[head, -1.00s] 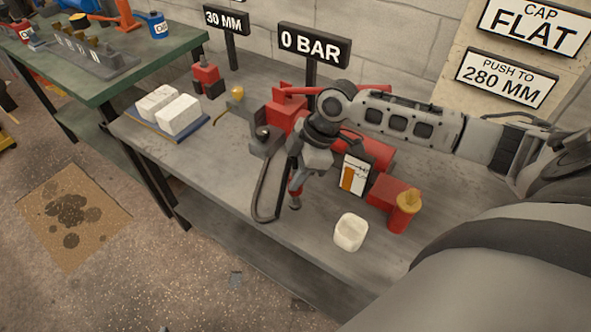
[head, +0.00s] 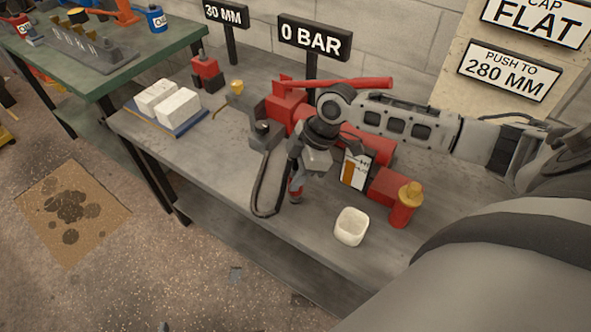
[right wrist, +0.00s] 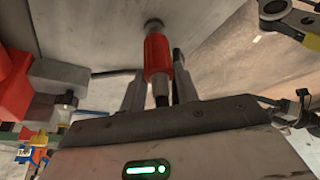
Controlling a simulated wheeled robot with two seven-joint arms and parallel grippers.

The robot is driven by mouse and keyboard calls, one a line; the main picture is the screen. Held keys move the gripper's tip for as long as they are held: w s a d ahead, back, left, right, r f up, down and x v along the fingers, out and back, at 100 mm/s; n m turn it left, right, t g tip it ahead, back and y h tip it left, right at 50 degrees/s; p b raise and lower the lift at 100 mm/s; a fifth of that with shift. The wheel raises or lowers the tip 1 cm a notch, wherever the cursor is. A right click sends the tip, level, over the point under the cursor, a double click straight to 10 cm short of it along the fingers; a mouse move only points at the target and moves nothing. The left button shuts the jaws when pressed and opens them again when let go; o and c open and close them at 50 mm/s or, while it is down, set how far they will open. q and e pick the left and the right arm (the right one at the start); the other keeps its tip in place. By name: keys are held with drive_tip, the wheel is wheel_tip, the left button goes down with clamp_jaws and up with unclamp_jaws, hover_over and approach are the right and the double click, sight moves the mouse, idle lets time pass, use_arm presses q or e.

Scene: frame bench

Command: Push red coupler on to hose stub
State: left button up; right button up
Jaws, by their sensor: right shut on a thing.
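The red coupler (right wrist: 157,58) is held between the two fingers of my right gripper (right wrist: 157,88), with dark metal ends showing above and below its red body. In the head view, the coupler (head: 296,188) hangs below my right gripper (head: 300,170), over the front part of the grey bench. A dark hose (head: 257,198) loops down from a grey block (head: 262,131) to the bench's front edge and bends up near the coupler. I cannot tell which end is the hose stub or whether the coupler touches it. My left gripper is out of view.
A red pump with a long handle (head: 350,84) stands behind my right arm. White blocks (head: 178,110) lie at the left. The wrist view shows yellow-handled pliers (right wrist: 285,20).

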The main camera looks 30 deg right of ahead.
drive_tip(key=shift+f+b, duration=0.35)
drive_tip(key=shift+f, duration=0.45)
drive_tip(key=o, duration=1.2)
drive_tip(key=v, duration=1.6)
drive_tip(key=shift+a, duration=0.1)
